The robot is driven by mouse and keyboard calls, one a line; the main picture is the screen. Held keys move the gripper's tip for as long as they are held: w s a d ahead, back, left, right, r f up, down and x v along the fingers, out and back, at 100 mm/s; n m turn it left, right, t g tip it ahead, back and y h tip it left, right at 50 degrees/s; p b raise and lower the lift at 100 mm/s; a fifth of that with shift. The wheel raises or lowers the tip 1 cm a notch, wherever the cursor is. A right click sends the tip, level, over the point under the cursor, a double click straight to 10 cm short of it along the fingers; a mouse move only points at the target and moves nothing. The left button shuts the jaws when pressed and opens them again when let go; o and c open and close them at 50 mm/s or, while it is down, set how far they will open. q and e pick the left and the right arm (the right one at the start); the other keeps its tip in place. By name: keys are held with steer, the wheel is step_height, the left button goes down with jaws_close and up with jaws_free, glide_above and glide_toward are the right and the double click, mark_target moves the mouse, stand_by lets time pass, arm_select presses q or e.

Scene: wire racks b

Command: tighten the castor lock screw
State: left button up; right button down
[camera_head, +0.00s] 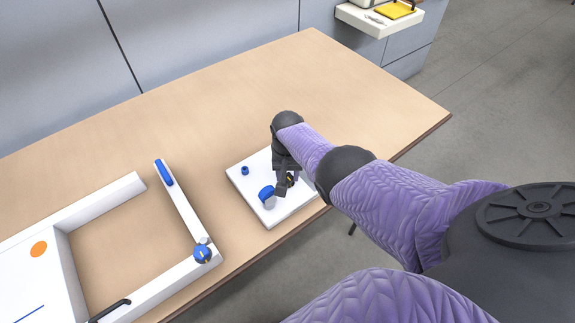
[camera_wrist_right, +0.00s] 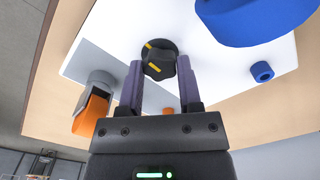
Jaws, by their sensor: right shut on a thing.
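A black knob with yellow marks (camera_wrist_right: 158,60), probably the castor lock screw, sits on a white board (camera_head: 236,177). In the right wrist view it lies between the two fingers of my right gripper (camera_wrist_right: 159,82), which is shut on it. In the head view my right gripper (camera_head: 287,188) reaches down over the right part of the board and mostly hides the knob (camera_head: 291,180). A large blue round part (camera_head: 266,192) is beside the gripper. My left gripper is not in view.
A small blue ring (camera_head: 245,170) and an orange and grey part (camera_wrist_right: 90,108) are also on the board. A white frame with a blue knob (camera_head: 203,254) and blue handle (camera_head: 164,173) lies to the left. The wooden table (camera_head: 200,115) is clear behind the board.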

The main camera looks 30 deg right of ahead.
mark_target(288, 177)
steer(key=shift+c, duration=1.4)
jaws_free()
steer(key=shift+r, duration=0.3)
step_height(288, 177, up, 9)
steer(key=p, duration=0.7)
steer(key=shift+r, duration=0.15)
